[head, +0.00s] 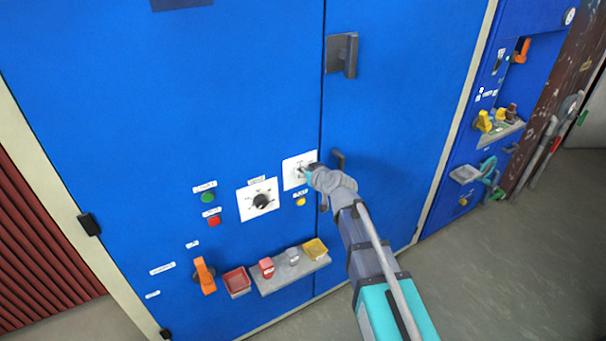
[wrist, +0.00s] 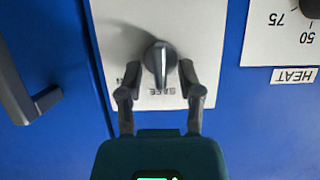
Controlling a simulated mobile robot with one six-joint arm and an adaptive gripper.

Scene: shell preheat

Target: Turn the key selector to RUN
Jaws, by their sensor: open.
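The key selector (wrist: 160,62) is a grey knob on a white plate (wrist: 112,22), seen close in the wrist view. Its pointer lies toward the label SAFE, which appears upside down below it. Another label beside it is partly hidden by a finger. My gripper (wrist: 158,80) is open, with one finger on each side of the knob. I cannot tell whether the fingers touch it. In the head view, the white plate (head: 291,176) is on the blue cabinet, and my gripper (head: 307,172) is in front of it, hiding much of the selector.
A heat dial (head: 262,201) sits left of the selector, with a green button (head: 208,197) and red button (head: 214,221) beyond. A yellow button (head: 300,202) is just below. A shelf (head: 290,273) and orange lever (head: 204,275) are lower.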

